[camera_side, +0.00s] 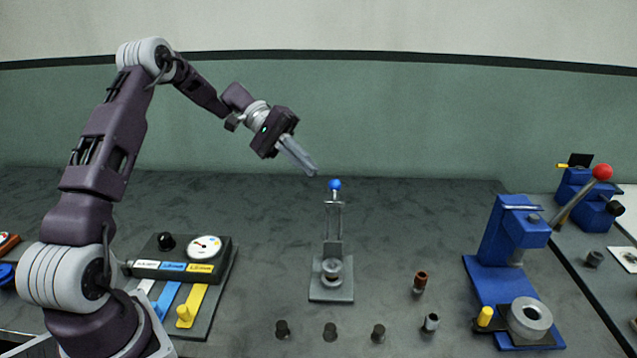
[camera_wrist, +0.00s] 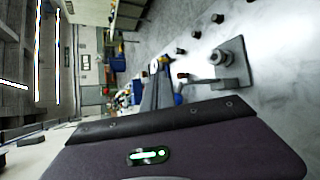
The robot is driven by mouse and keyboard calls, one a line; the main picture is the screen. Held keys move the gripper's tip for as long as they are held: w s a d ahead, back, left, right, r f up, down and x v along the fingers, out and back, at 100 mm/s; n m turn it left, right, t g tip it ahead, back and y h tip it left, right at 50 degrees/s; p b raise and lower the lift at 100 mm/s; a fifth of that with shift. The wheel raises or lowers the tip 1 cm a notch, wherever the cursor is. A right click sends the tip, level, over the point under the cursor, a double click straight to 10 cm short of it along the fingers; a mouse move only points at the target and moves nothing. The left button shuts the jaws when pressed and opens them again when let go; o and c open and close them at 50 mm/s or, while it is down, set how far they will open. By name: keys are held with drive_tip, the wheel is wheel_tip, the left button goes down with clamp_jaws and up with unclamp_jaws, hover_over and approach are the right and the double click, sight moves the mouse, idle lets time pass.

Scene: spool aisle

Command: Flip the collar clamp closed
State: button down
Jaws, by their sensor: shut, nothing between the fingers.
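The collar clamp (camera_side: 332,285) is a grey fixture on a square base plate, standing on the bench in the middle of the side view. Its lever (camera_side: 334,215) stands upright and ends in a blue knob (camera_side: 335,185). A round collar seat shows low on its front. The clamp also shows in the wrist view (camera_wrist: 232,65), with its blue knob (camera_wrist: 178,99) partly hidden beside my fingers. My gripper (camera_side: 314,172) is shut and empty, tilted down to the right. Its fingertips are just above and left of the blue knob, seemingly apart from it; the depth between them is unclear.
A blue press (camera_side: 500,255) with a red-knobbed handle (camera_side: 601,172) stands at right. Several small dark and metal cylinders (camera_side: 330,331) stand in front of the clamp. A gauge panel (camera_side: 190,265) with coloured levers is at left. The bench behind the clamp is clear.

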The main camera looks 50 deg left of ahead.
drive_tip(key=a+f+n+t+h, duration=0.2)
drive_tip(key=a+f+t, duration=0.2)
drive_tip(key=a, duration=0.3)
drive_tip(key=w+a+f+n+t+h, duration=0.1)
drive_tip(key=a+f+n+t+h, duration=0.1)
drive_tip(key=a+f, duration=0.3)
drive_tip(key=shift+w+a+f+t, duration=0.2)
drive_tip(key=shift+a+f+t, duration=0.15)
drive_tip(key=shift+a+t, duration=0.7)
drive_tip(key=shift+a, duration=0.1)
drive_tip(key=s+d+x, duration=0.1)
drive_tip(key=s+x, duration=0.1)
drive_tip(key=x, duration=1.1)
drive_tip(key=shift+s+r, duration=0.3)
drive_tip(key=shift+r, duration=0.05)
drive_tip(key=shift+s+d, duration=0.1)
drive_tip(key=shift+d, duration=0.1)
